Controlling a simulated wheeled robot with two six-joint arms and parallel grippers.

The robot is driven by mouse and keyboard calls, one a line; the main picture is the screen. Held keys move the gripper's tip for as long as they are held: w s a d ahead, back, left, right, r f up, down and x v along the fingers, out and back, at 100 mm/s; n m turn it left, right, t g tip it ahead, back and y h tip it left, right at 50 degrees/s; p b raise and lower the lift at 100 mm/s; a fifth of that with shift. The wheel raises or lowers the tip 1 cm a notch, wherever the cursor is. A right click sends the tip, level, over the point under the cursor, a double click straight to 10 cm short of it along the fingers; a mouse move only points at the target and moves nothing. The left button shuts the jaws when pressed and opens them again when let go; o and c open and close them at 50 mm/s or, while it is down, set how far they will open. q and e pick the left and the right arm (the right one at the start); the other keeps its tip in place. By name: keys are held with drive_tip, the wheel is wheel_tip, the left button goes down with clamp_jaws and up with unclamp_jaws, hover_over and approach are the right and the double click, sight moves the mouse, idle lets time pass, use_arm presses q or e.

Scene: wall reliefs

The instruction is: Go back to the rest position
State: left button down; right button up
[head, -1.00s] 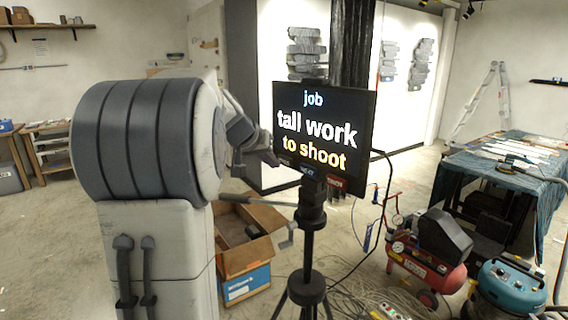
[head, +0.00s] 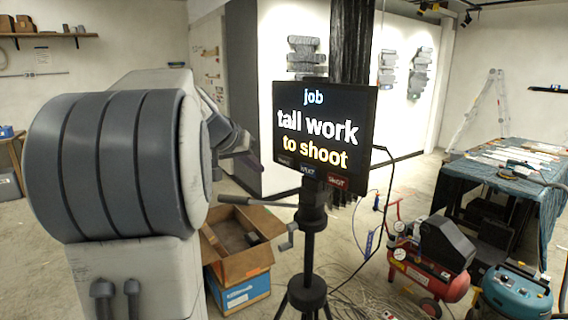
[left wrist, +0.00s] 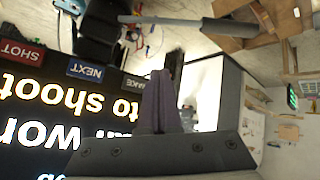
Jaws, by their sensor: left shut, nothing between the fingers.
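My left gripper (head: 248,158) is shut and empty, just left of the screen in the head view, with a narrow gap in the picture between them. My left arm's big grey joint fills the left of that view. The black screen (head: 322,110) stands on a tripod and reads "job tall work to shoot", with small labels along its lower edge. In the left wrist view my gripper's shut fingers (left wrist: 160,102) show in the middle, and the screen (left wrist: 45,110) appears upside down with "NEXT" and "SHOT" labels. My right gripper does not show.
The tripod (head: 308,240) has a handle reaching left. A red compressor (head: 430,270), a blue-green machine (head: 515,292), cables and a cloth-covered table (head: 510,165) stand at right. Stone reliefs (head: 305,55) hang on white walls.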

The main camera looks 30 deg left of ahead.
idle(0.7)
use_arm(q)
drive_tip(key=s+d+f+m+g+h, duration=0.15)
drive_tip(key=d+f, duration=0.35)
drive_tip(key=d, duration=0.5)
drive_tip(key=s+d+f+m+g+h+b, duration=0.1)
drive_tip(key=s+d+f+m+g, duration=0.3)
drive_tip(key=d, duration=0.7)
drive_tip(key=s+d+f+m+h, duration=0.15)
drive_tip(key=d+f, duration=0.35)
drive_tip(key=d, duration=0.5)
drive_tip(key=s+d+f+m+g, duration=0.1)
drive_tip(key=s+d+f, duration=0.1)
drive_tip(key=s, duration=0.4)
drive_tip(key=s+d+f+m+g+y+b, duration=0.1)
drive_tip(key=s+d+f+m, duration=0.1)
drive_tip(key=s+f, duration=0.3)
drive_tip(key=s+d+f+m+g+y, duration=0.1)
drive_tip(key=s+d+f+g, duration=0.1)
drive_tip(key=s, duration=0.5)
drive_tip(key=shift+s+d+f+m, duration=0.4)
drive_tip(key=shift+d+f, duration=0.35)
drive_tip(key=shift+f, duration=0.15)
